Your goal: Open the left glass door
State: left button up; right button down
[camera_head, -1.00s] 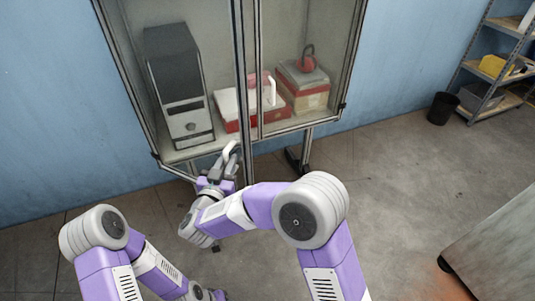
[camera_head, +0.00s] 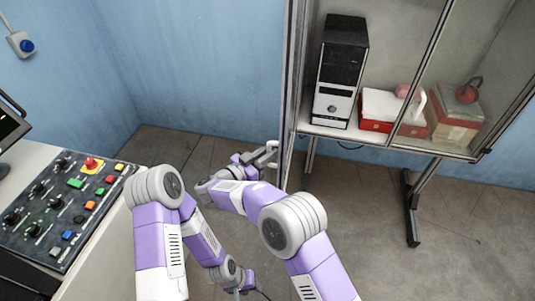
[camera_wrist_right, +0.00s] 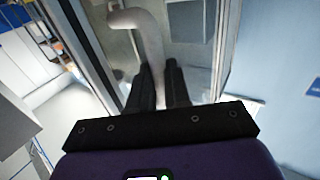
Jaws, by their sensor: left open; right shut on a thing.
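The left glass door (camera_head: 291,90) of the cabinet stands swung out and shows nearly edge-on in the head view. The left side of the cabinet is uncovered. My right gripper (camera_head: 264,157) is shut on the door's pale curved handle (camera_head: 272,147). In the right wrist view the handle (camera_wrist_right: 148,40) runs down between the dark fingers of my right gripper (camera_wrist_right: 160,85), which hide its lower part. My left gripper (camera_head: 246,287) is low at the bottom edge of the head view, open, partly hidden and away from the door.
The right glass door (camera_head: 465,75) is closed. A computer tower (camera_head: 340,75) and red-and-white boxes (camera_head: 378,108) stand inside the cabinet. A control panel (camera_head: 60,205) on a bench is at left.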

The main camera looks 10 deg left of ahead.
jog(key=shift+w+a+r, duration=0.25)
jog(key=shift+w+r, duration=0.1)
jog(key=shift+w, duration=0.05)
jog(key=c, duration=1.5)
grip_release()
jog(key=o, duration=0.4)
jog(key=shift+w+f, duration=0.25)
jog(key=shift+c, duration=0.2)
jog(key=shift+s, duration=0.1)
jog(key=shift+s+a, duration=0.1)
jog(key=shift+a, duration=0.05)
